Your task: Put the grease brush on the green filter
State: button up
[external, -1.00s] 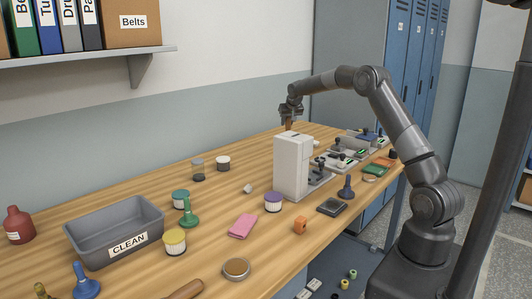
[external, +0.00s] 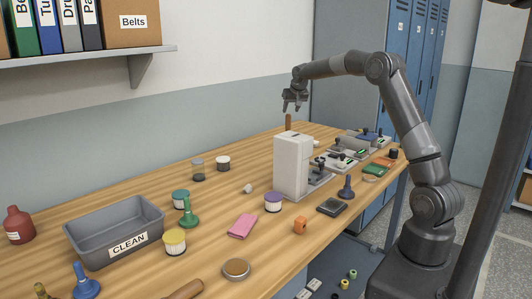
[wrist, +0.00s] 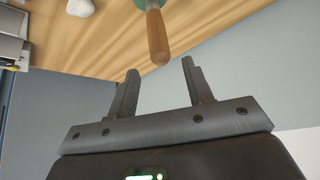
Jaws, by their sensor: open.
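The brush (external: 289,121), seen by its brown wooden handle, stands upright at the far end of the bench, its lower part hidden behind the white machine. In the wrist view the handle (wrist: 157,38) rises from a teal-green round part (wrist: 138,5), mostly cut off by the frame edge; I cannot tell whether this is a filter or the brush's own base. A white filter with a green top (external: 181,195) stands beside the grey bin. My gripper (external: 293,108) is open and empty above the handle; the handle is beyond its fingertips in the wrist view (wrist: 160,66).
The white machine (external: 292,165) stands between the handle and the front items. The CLEAN bin (external: 112,233), purple filter (external: 273,203), yellow filter (external: 174,242) and pink cloth (external: 242,226) lie nearer. The wall (external: 230,100) runs behind the bench.

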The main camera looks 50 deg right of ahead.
jog(key=shift+v, duration=1.7)
jog(key=s+a+r+n+y, duration=0.15)
jog(key=s+a+r, duration=0.25)
jog(key=s+a, duration=0.5)
jog(key=s+a+r+n, duration=0.25)
jog(key=s+a, duration=0.35)
jog(key=s, duration=0.5)
jog(key=s+a+f, duration=0.2)
jog(key=s+a, duration=0.1)
jog(key=s, duration=0.5)
jog(key=s+a+f+n+y, duration=0.1)
jog(key=s+a+f, duration=0.2)
jog(key=s, duration=0.6)
jog(key=s+a+f+n+y, duration=0.1)
jog(key=s+a+f, duration=0.1)
jog(key=s, duration=0.7)
jog(key=shift+a+f, duration=0.4)
jog(key=shift+a, duration=0.1)
